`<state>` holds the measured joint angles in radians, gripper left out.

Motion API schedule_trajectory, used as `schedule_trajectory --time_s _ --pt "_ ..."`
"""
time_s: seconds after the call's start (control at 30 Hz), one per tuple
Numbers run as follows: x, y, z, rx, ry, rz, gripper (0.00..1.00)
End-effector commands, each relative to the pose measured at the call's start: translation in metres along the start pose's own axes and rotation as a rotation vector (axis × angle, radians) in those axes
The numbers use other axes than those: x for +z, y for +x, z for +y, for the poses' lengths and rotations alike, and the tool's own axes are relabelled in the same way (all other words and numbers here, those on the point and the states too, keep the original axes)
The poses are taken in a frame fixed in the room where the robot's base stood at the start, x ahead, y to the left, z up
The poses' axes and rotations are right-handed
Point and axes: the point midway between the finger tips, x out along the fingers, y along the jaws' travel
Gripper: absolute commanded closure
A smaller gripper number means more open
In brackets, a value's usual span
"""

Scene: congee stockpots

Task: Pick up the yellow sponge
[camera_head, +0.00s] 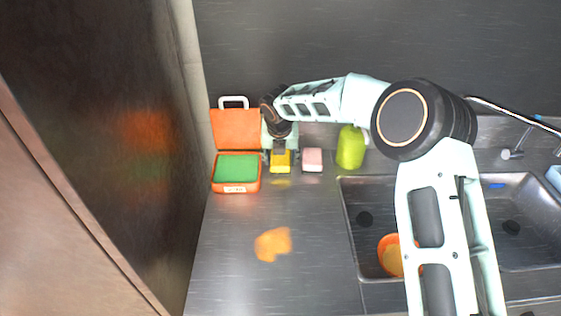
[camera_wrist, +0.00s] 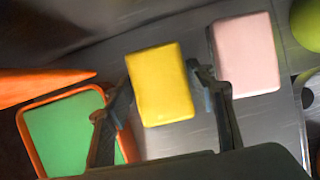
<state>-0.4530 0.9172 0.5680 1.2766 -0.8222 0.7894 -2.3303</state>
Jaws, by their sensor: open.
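The yellow sponge (camera_head: 280,162) lies on the grey counter, between an orange case and a pink sponge. In the wrist view the yellow sponge (camera_wrist: 160,84) shows as a rounded block between the tips of my two fingers. My gripper (camera_wrist: 157,82) is open, with one finger to the left of the sponge and one to the right. In the head view my gripper (camera_head: 280,150) is at the far end of the sponge and hides part of it. I cannot tell whether the fingers touch the sponge.
The pink sponge (camera_head: 312,160) is close on the right, near the right finger. The open orange case (camera_head: 236,187) with a green inside is close on the left. A green round object (camera_head: 350,148) and a sink (camera_head: 350,225) are farther right.

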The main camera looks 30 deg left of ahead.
Motion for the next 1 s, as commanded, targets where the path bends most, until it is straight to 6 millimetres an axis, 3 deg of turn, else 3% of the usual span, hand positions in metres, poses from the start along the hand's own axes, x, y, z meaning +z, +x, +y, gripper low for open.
schedule_trajectory --time_s 0.2,0.4,0.77,1.0 --pt "0.001 0.000 0.000 0.000 0.001 -0.001 0.49" --pt "0.000 0.000 0.000 0.000 0.001 -0.001 0.71" --pt "0.003 -0.004 -0.001 0.000 0.001 -0.002 0.71" --pt "0.014 -0.032 0.000 0.002 0.002 -0.004 0.71"
